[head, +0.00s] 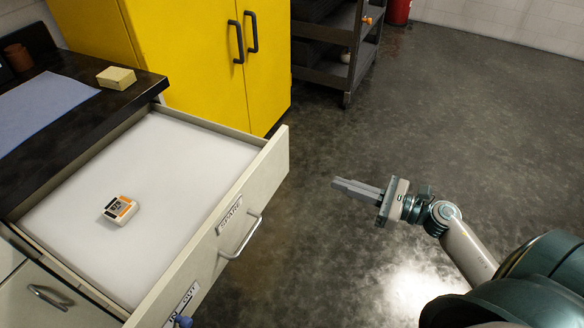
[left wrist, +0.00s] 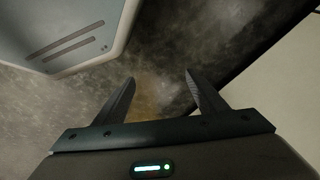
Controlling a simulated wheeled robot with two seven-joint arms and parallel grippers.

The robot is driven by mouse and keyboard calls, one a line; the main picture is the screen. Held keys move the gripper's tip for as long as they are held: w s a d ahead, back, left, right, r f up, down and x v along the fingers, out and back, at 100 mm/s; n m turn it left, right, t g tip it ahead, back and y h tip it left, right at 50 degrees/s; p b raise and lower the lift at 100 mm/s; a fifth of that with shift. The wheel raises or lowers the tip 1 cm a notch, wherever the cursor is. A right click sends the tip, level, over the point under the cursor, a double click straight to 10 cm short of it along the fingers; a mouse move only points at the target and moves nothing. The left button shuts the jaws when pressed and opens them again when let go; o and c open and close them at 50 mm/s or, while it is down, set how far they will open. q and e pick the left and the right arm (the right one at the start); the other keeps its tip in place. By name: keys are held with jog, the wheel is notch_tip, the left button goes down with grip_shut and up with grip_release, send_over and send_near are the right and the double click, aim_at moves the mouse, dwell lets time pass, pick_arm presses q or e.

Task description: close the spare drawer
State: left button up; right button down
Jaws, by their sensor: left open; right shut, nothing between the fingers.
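The spare drawer (head: 215,247) is pulled out from the dark-topped bench in the head view. Its front carries a SPARE label (head: 229,215) and a metal bar handle (head: 241,237). A small white and orange device (head: 120,209) lies on the drawer's white bottom. My right gripper (head: 336,184) is shut and empty, above the floor to the right of the drawer front and apart from it. My left gripper (left wrist: 158,92) shows only in the left wrist view, open with nothing between its fingers.
The bench top (head: 75,116) holds a blue cloth (head: 42,108) and a yellowish block (head: 116,77). A yellow cabinet (head: 190,50) stands behind the drawer. A dark wheeled cart (head: 335,50) and a red cylinder (head: 398,11) are farther back. The floor (head: 450,110) right of the drawer is clear.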

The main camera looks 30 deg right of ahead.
jog(key=p, duration=0.3)
send_near(281, 163)
jog(key=x, duration=0.4)
jog(key=shift+w+a, duration=0.2)
jog(key=shift+w, duration=0.1)
pick_arm(q)
notch_tip(281, 163, down, 10)
jog(key=s, duration=0.1)
jog(key=shift+s+a+p, duration=0.25)
jog(key=shift+a+p, duration=0.1)
pick_arm(e)
jog(key=shift+x, duration=0.9)
pick_arm(q)
jog(key=shift+r, duration=0.1)
